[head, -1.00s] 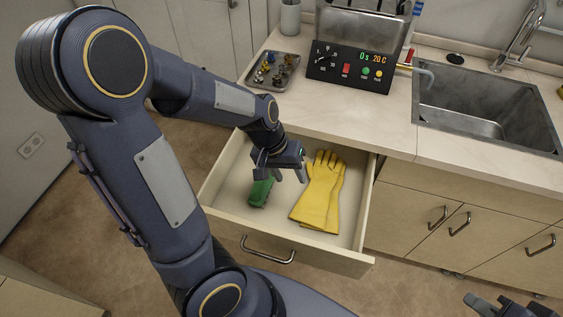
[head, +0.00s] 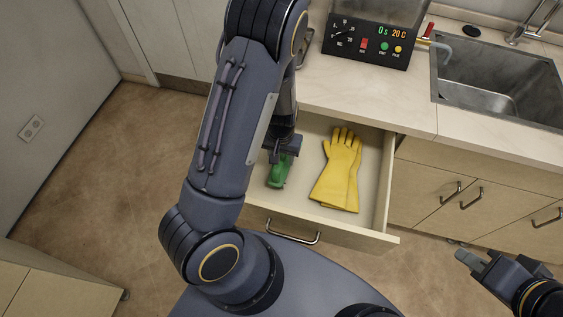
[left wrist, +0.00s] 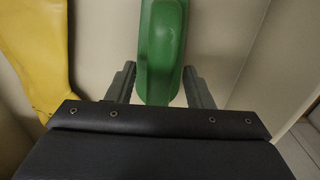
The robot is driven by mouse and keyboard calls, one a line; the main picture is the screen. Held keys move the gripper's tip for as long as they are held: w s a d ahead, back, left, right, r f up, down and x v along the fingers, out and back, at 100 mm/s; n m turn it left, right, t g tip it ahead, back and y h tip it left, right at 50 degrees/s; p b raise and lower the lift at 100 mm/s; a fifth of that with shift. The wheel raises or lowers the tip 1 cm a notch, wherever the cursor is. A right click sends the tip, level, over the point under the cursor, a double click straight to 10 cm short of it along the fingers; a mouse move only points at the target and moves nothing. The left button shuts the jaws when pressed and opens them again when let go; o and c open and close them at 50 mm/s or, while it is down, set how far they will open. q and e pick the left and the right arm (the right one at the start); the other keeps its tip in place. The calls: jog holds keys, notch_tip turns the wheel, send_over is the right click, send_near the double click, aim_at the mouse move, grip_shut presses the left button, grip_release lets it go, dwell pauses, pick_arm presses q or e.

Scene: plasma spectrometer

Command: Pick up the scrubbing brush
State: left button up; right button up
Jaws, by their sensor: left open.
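The green scrubbing brush (head: 279,171) lies in the open drawer (head: 378,190), left of the yellow gloves. My left gripper (head: 282,157) is right over the brush, and my arm hides part of the drawer's left side. In the left wrist view the brush (left wrist: 163,50) runs between the two fingers of my left gripper (left wrist: 160,88), which stand apart on either side of it. I cannot tell whether the fingers touch it. My right gripper (head: 472,262) is at the lower right, away from the drawer; its jaw opening is unclear.
Yellow gloves (head: 340,172) lie beside the brush and also show in the left wrist view (left wrist: 38,50). The drawer walls enclose the brush. The counter (head: 370,105) with the control panel (head: 368,47) and sink (head: 500,85) is behind and above the drawer.

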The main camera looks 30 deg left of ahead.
pick_arm(q)
jog(key=shift+f, duration=0.35)
jog(key=shift+c, duration=0.4)
grip_shut()
